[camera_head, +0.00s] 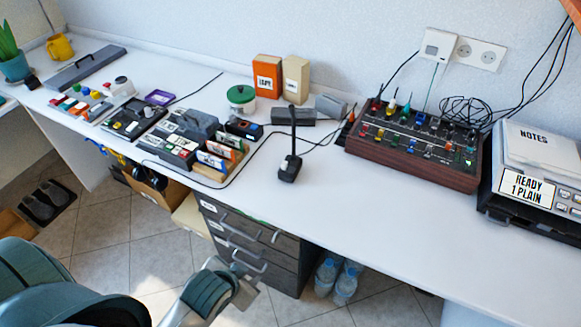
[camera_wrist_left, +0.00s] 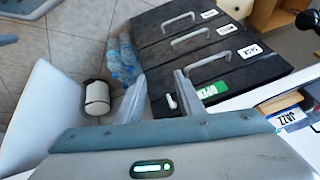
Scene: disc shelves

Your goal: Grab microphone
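The black microphone (camera_head: 290,160) stands upright on the white desk, its thin stem rising from a small base near the middle of the front edge. My left gripper (camera_head: 248,283) is low in front of the desk, beside the drawer unit, well apart from the microphone. In the left wrist view, its two fingers (camera_wrist_left: 162,88) are spread with nothing between them. A dark object at the top right of that view is cut off, and I cannot tell whether it is the microphone. My right gripper is not in view.
A dark drawer unit (camera_head: 260,245) with metal handles stands under the desk. Trays of labelled discs (camera_head: 190,140) lie left of the microphone. A mixer (camera_head: 415,145) stands to its right, with cables behind. The desk (camera_head: 330,210) right of the microphone's base is clear.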

